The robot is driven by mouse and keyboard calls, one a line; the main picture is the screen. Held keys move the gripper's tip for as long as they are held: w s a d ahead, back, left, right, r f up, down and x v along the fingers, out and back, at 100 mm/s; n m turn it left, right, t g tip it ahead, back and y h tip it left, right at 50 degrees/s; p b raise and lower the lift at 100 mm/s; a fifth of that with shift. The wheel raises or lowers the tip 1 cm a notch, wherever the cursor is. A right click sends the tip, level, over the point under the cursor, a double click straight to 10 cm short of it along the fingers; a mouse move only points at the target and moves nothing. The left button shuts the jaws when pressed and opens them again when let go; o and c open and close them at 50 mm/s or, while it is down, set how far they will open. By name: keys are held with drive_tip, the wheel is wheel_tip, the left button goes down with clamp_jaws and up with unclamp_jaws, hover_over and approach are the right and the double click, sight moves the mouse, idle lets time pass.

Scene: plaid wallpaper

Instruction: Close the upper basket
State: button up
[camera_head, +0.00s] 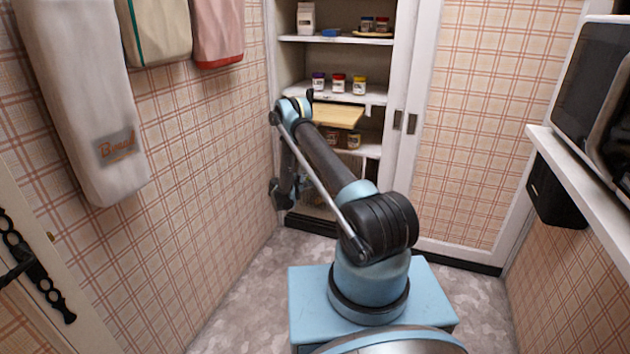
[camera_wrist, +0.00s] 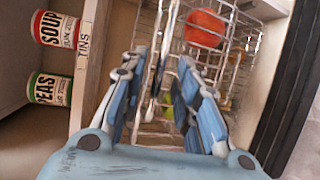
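A wire basket (camera_wrist: 238,45) with a round red-orange item (camera_wrist: 205,28) in it fills the middle and right of the wrist view. I cannot tell for sure whether it is the upper basket. My gripper (camera_wrist: 165,68) has its two blue fingers apart, with the basket's wire front edge between and just beyond them. Whether a finger touches the wire is unclear. In the head view my gripper (camera_head: 283,192) hangs low at the left side of the cupboard. My arm hides most of the basket area there.
Soup (camera_wrist: 55,30) and peas (camera_wrist: 49,89) tins stand on a shelf beside the basket. A sliding door (camera_head: 480,130) covers the cupboard's right side. Towels (camera_head: 85,90) hang on the left wall; a microwave shelf (camera_head: 585,180) juts out at right.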

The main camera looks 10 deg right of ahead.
drive_tip(key=shift+x, duration=1.25)
